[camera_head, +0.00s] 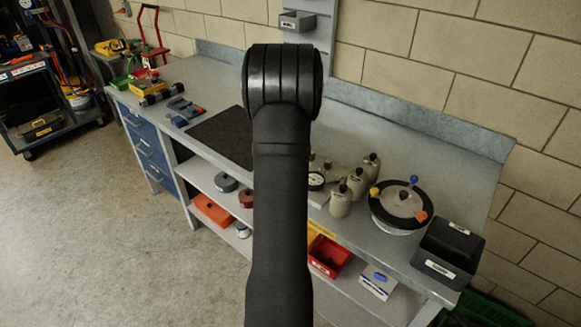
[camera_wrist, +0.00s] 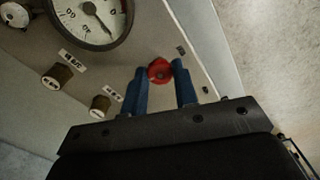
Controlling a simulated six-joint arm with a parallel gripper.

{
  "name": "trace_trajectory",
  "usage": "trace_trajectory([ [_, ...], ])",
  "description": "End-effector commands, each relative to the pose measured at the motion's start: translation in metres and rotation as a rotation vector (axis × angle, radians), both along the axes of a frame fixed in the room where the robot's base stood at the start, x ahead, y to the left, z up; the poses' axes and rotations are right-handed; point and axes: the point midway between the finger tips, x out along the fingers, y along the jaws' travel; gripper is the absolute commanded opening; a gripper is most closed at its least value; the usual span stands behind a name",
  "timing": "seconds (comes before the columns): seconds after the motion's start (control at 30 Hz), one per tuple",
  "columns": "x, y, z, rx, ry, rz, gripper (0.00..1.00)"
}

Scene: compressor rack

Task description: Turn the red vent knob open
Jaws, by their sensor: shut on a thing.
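The red vent knob (camera_wrist: 160,71) shows in the wrist view, near the edge of a light grey panel (camera_wrist: 145,35). My gripper (camera_wrist: 161,76) has its two blue fingers on either side of the knob, shut on it. The knob's far face shows between the fingertips; its lower part is partly hidden by them.
A round gauge (camera_wrist: 92,20) and two brownish labelled knobs (camera_wrist: 57,77) (camera_wrist: 100,106) sit on the panel left of my fingers. In the head view, grey bottles (camera_head: 341,201), a round black-topped pot (camera_head: 399,203) and a black bin (camera_head: 447,250) stand on the bench right of my arm.

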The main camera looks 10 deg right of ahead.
Motion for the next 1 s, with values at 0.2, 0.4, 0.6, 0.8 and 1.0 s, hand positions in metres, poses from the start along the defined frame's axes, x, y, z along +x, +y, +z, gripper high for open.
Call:
trace_trajectory([
  [0.2, 0.0014, -0.0001, 0.0015, -0.001, -0.005, 0.107, 0.04],
  [0.4, 0.0015, -0.0001, 0.0016, -0.001, -0.005, 0.157, 0.04],
  [0.6, 0.0016, 0.0000, 0.0016, -0.001, -0.005, 0.173, 0.04],
  [0.8, 0.0016, 0.0000, 0.0017, 0.000, -0.006, 0.173, 0.04],
  [1.0, 0.0013, 0.0001, 0.0015, -0.001, -0.005, 0.172, 0.46],
])
